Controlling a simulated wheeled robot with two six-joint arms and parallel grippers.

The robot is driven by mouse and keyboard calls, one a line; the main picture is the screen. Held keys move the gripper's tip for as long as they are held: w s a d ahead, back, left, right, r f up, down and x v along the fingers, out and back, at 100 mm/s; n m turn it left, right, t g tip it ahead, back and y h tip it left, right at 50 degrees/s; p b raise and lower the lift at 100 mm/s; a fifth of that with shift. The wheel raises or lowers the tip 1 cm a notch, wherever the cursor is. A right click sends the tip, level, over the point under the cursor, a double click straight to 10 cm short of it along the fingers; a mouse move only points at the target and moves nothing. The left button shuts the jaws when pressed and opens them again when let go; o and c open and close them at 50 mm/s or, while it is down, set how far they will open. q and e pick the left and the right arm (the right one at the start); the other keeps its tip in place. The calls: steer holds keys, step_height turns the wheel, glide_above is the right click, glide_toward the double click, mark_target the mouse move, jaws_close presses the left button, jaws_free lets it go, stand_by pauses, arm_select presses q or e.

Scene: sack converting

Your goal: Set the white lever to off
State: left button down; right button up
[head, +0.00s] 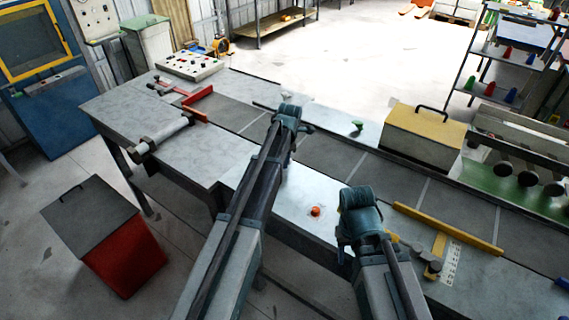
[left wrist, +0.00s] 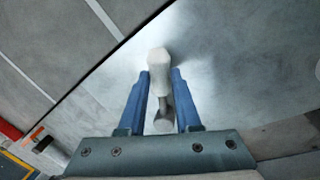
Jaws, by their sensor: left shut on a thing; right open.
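The white lever (left wrist: 158,65) shows in the left wrist view as a pale rounded knob on a thin stem, above a light grey metal surface. My left gripper (left wrist: 160,88) has its two blue fingers on either side of the lever and is shut on it.
A red-orange button (head: 315,211) is on the bench between my arms. A green knob (head: 357,126) and a yellow-lidded box (head: 425,133) stand beyond the dark belt. A yellow guide bar (head: 448,228) lies at the right. A red bin (head: 115,245) stands on the floor at left.

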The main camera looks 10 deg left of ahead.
arm_select(q)
steer(key=shift+w+a+n, duration=0.55)
steer(key=shift+w+n, duration=0.05)
steer(key=shift+n, duration=0.5)
steer(key=c, duration=0.6)
jaws_free()
steer(key=shift+r, duration=0.15)
steer(key=r+p, duration=0.4)
steer(key=s+d+r+p, duration=0.1)
steer(key=r+p, duration=0.4)
steer(key=d+r+p, duration=0.1)
steer(key=r+p, duration=0.3)
steer(key=shift+s+r+p, duration=0.15)
steer(key=shift+s+p, duration=0.15)
steer(key=shift+s, duration=0.05)
steer(key=shift+s, duration=0.1)
